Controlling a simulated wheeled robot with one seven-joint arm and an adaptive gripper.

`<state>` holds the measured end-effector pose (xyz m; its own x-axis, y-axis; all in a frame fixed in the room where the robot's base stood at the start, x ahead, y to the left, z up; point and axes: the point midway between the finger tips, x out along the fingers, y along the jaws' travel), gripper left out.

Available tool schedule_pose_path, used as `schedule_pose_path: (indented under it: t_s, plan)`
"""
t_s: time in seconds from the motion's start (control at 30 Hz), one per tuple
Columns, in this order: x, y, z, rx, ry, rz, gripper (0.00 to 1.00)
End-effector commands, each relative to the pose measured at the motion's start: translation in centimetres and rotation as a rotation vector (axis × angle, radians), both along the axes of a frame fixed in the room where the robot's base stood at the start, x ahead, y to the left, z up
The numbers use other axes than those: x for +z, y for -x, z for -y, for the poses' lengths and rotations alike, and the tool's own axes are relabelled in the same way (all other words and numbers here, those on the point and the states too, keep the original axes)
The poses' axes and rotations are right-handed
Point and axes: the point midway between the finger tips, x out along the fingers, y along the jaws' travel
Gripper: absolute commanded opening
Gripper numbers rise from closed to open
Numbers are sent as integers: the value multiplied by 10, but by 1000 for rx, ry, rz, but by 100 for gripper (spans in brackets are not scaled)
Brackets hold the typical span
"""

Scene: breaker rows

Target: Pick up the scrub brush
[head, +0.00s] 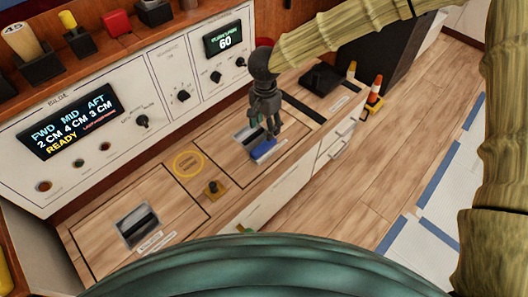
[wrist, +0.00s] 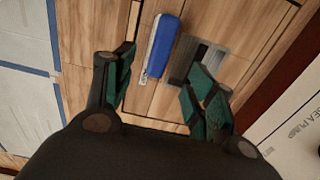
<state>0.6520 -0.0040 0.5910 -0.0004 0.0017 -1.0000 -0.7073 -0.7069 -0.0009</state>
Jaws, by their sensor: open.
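The scrub brush, a blue block with a pale side, lies on the wooden counter top; it shows in the head view (head: 264,149) and upright in the wrist view (wrist: 163,44). My gripper (head: 266,128) hangs above the counter, close to the brush, with fingers pointing down. In the wrist view my gripper (wrist: 162,70) is open and empty, with green-padded fingers on either side of the brush's near end. I cannot tell the exact height gap between fingertips and brush.
A recessed metal pull (wrist: 208,62) lies right beside the brush. A control panel (head: 125,120) with displays and knobs rises behind the counter. A small knob (head: 213,188) stands nearer on the counter. A dark block (head: 322,80) sits farther right. An orange cone (head: 375,90) stands beyond it.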

Motion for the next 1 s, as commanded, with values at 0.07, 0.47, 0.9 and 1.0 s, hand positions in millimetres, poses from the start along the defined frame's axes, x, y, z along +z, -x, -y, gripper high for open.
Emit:
schedule_pose_path:
  t_s: [0.07, 0.47, 0.9, 1.0]
  plan:
    - [-9, 0, 0, 0, 1, -1, 55]
    - [-53, 0, 0, 0, 1, 0, 55]
    - [-100, 2, -4, 1, 3, 0, 55]
    - [-104, 1, -4, 1, 1, 1, 55]
